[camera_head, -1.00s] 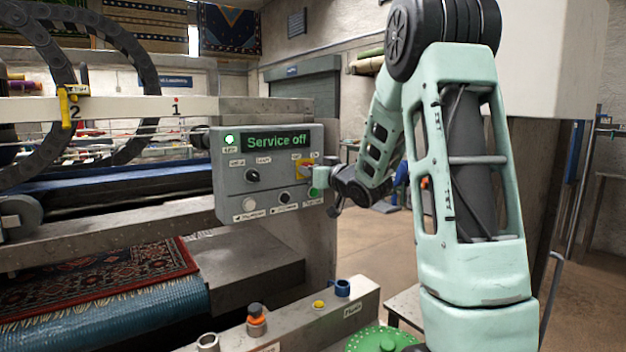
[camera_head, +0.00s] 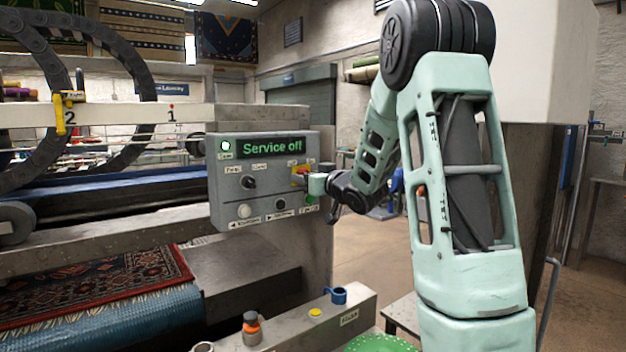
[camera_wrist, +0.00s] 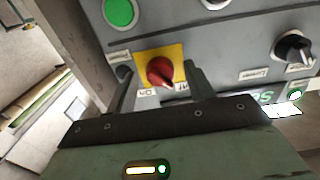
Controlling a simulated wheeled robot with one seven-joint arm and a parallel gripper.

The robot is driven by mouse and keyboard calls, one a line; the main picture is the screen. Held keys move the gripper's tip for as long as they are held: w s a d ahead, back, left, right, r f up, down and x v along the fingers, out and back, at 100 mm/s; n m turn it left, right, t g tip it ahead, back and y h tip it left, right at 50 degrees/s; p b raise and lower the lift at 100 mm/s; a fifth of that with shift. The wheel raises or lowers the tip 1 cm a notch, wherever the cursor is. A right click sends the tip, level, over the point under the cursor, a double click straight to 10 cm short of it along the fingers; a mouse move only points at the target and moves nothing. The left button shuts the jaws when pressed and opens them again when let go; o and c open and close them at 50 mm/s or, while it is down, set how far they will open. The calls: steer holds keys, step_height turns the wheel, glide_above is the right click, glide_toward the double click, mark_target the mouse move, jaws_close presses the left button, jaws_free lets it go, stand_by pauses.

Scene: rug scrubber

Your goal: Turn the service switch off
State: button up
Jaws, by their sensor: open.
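The service switch is a red knob on a yellow plate (camera_wrist: 160,72) in the wrist view, with On and Off labels at its lower edge. In the head view its yellow and red (camera_head: 298,170) show at the panel's right side, partly hidden by my gripper. The panel's green display (camera_head: 270,147) reads "Service off". My gripper (camera_wrist: 157,76) is open, with one finger on each side of the knob. I cannot tell whether the fingers touch it. In the head view my gripper (camera_head: 316,184) is at the panel's right edge.
The grey control panel (camera_head: 222,190) also holds a black knob (camera_head: 249,182), a white button (camera_head: 244,211) and a green button (camera_wrist: 119,11) close to the switch. A rug (camera_head: 90,285) lies on the machine at left. Open floor (camera_head: 365,245) shows right of the panel.

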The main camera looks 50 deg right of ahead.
steer(key=b+v, duration=0.2)
steer(key=v, duration=1.5)
steer(key=shift+s, duration=0.25)
steer(key=w+a+f+n+g+y, duration=0.25)
steer(key=w+a+f, duration=0.3)
steer(key=a, duration=0.55)
steer(key=w+a+f+n+g+y, duration=0.15)
steer(key=w+a+f+g, duration=0.35)
steer(key=a, duration=0.6)
steer(key=s+a+f+n+g+y, duration=0.1)
steer(key=s+a+f+g, duration=0.15)
steer(key=s+a, duration=0.35)
steer(key=s+a+f+n+g+y, duration=0.1)
steer(key=s+a+f+n+g, duration=0.2)
steer(key=a, duration=0.6)
steer(key=s+a+f+n+g, duration=0.1)
steer(key=s+a+g, duration=0.1)
steer(key=s+a, duration=0.2)
steer(key=s+a+f+n+g+h+p, duration=0.1)
steer(key=s+a, duration=0.3)
steer(key=s, duration=0.7)
steer(key=shift+f+g, duration=0.7)
steer(key=shift+f, duration=0.15)
